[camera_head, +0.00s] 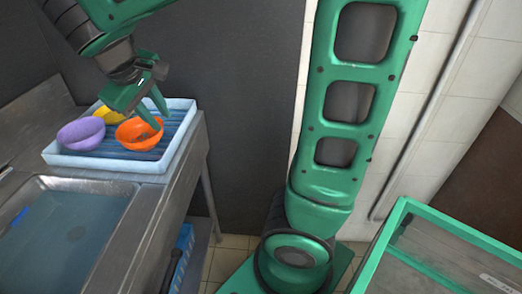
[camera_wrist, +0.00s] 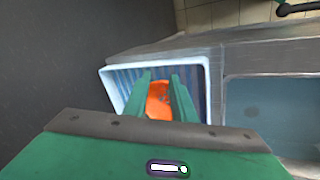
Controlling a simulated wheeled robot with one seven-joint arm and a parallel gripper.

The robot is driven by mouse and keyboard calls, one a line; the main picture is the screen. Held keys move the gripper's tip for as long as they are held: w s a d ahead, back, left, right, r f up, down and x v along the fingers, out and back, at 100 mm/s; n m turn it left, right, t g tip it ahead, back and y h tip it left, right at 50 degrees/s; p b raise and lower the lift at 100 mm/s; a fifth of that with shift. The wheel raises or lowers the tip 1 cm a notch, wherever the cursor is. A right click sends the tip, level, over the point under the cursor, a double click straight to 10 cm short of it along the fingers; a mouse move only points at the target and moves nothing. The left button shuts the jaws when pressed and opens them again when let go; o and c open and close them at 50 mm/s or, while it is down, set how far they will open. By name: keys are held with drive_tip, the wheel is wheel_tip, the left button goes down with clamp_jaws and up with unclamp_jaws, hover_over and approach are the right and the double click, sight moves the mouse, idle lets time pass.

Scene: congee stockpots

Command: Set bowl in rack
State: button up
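An orange bowl (camera_head: 136,141) sits upright in the white and blue rack (camera_head: 108,163), at its front right. It also shows between my fingers in the wrist view (camera_wrist: 158,100), partly hidden by them. My gripper (camera_head: 156,112) is over the bowl's right side, fingers pointing down. In the wrist view the two fingers (camera_wrist: 161,90) stand apart with a clear gap. I cannot tell whether a fingertip touches the bowl. A purple bowl (camera_head: 80,134) and a yellow bowl (camera_head: 110,116) also sit in the rack, to the left and behind.
The rack stands on a steel counter (camera_head: 180,165) against a dark wall. A water-filled sink (camera_head: 60,235) is in front of it, with a blue item (camera_head: 18,218) at its left edge. A green-framed, glass-topped case (camera_head: 430,250) stands at the lower right.

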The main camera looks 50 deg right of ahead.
drive_tip(key=s+d+f+m+g+y, duration=0.1)
drive_tip(key=s+d+f+m, duration=0.1)
drive_tip(key=s+d, duration=0.35)
drive_tip(key=s+d+f+m+g, duration=0.1)
drive_tip(key=s+d+f+m, duration=0.15)
drive_tip(key=s+d, duration=0.3)
drive_tip(key=s+d+f+m+y, duration=0.1)
drive_tip(key=s+m, duration=0.1)
drive_tip(key=s, duration=0.4)
drive_tip(key=s+d+f+m+y, duration=0.2)
drive_tip(key=s+m, duration=0.1)
drive_tip(key=s, duration=0.3)
drive_tip(key=shift+s+f+g, duration=0.25)
drive_tip(key=shift+s+g, duration=0.05)
drive_tip(key=shift+g, duration=0.1)
drive_tip(key=shift+w+a+f, duration=0.1)
drive_tip(key=shift+w+f, duration=0.15)
drive_tip(key=shift+w, duration=0.45)
